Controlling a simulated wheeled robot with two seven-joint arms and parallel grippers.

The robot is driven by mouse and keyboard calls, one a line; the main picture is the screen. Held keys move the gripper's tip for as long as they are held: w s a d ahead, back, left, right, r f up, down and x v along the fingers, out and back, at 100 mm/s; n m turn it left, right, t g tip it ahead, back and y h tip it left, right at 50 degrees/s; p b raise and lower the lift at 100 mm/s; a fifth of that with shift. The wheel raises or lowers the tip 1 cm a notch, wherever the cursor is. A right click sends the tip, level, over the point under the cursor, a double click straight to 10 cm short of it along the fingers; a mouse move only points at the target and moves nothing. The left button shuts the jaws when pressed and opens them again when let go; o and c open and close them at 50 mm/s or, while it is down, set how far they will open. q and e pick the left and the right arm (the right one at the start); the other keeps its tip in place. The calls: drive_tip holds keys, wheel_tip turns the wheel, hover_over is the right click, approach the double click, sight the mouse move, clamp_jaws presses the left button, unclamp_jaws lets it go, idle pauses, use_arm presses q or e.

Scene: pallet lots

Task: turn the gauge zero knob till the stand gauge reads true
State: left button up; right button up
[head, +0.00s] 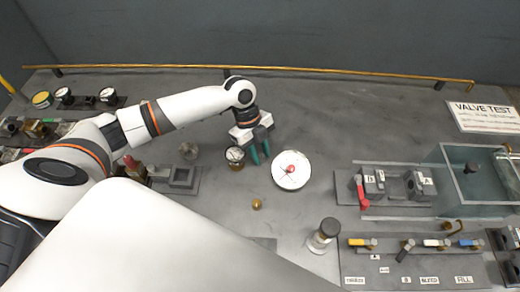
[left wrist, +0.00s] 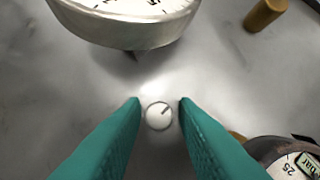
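In the head view my left gripper (head: 258,153) points down just left of a large white dial (head: 291,178) with a red centre. The knob is hidden there. My right gripper is not in view.
A smaller gauge (head: 235,154) stands close left of the gripper; a dark-rimmed gauge (left wrist: 290,160) shows at lower right in the wrist view. A brass peg (head: 257,204) stands nearer me. Valve blocks (head: 395,185) and a clear tank (head: 470,175) are right. The bench's far middle is clear.

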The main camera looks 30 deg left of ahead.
use_arm(q)
clamp_jaws()
drive_tip(key=n+p, duration=0.1)
drive_tip(key=n+t+p, duration=0.1)
drive_tip(key=p, duration=0.1)
drive_tip(key=shift+s+r+n+p, duration=0.15)
drive_tip(key=shift+r+n+p, duration=0.15)
drive_tip(key=shift+n, duration=0.1)
drive_tip(key=shift+f+n+p, duration=0.1)
drive_tip(key=shift+n+p, duration=0.2)
drive_tip(key=shift+n, duration=0.1)
drive_tip(key=shift+f+n+t, duration=0.15)
drive_tip(key=shift+n+t, duration=0.15)
unclamp_jaws()
